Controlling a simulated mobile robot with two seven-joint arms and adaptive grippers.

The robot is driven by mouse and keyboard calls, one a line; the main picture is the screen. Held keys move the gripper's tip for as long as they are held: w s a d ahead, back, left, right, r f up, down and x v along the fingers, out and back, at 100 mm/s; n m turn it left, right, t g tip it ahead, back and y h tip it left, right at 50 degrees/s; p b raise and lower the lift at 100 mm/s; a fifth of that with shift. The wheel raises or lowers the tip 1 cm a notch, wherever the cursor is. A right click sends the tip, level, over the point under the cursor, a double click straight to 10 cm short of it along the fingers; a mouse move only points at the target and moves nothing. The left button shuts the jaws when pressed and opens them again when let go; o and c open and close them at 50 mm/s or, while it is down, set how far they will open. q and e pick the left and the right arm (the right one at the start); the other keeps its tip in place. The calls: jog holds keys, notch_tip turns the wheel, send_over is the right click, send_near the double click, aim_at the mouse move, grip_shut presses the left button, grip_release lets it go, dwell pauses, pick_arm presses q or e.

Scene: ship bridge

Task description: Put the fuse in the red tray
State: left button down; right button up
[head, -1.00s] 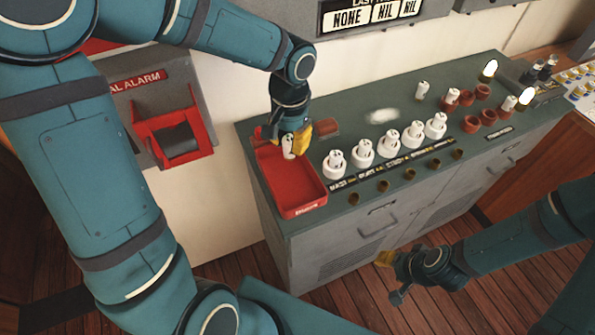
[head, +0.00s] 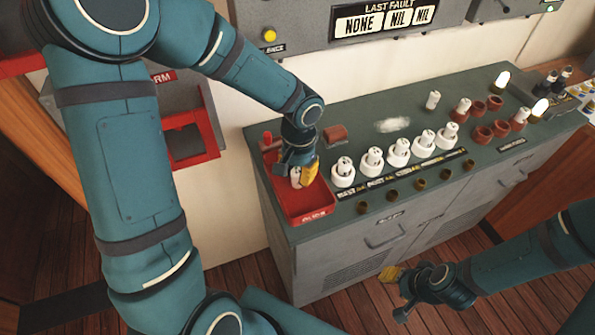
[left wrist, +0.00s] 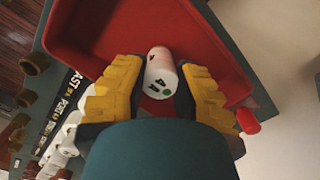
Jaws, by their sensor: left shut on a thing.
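The white fuse (head: 295,178) is held in my left gripper (head: 303,173), which is shut on it. In the left wrist view the fuse (left wrist: 161,76) shows its white end with dark marks and a green dot, between the yellow finger pads. The red tray (head: 311,212) stands on the left end of the grey cabinet top. The fuse is over or inside the tray; whether it touches the floor is hidden. The red tray (left wrist: 95,40) surrounds the fuse in the wrist view. My right gripper (head: 399,286) hangs in front of the cabinet, its jaw state unclear.
Several white fuses in white holders (head: 398,150) stand in a row right of the tray. Brown sockets (head: 481,134) and lit lamps are further right. A red alarm box (head: 190,140) is on the wall.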

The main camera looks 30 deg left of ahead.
aim_at(299, 170)
pick_arm(q)
jog(key=shift+f, duration=0.25)
jog(key=c, duration=0.8)
grip_release()
jog(key=shift+r, duration=0.1)
jog(key=shift+w+r, duration=0.1)
jog(key=shift+r, duration=0.2)
jog(key=r, duration=0.4)
jog(key=r+p, duration=0.1)
jog(key=r, duration=0.2)
jog(key=r+p, duration=0.1)
jog(key=r, duration=0.3)
jog(key=shift+w+r, duration=0.25)
jog(key=shift+r, duration=0.1)
jog(key=shift+s+d+f, duration=0.1)
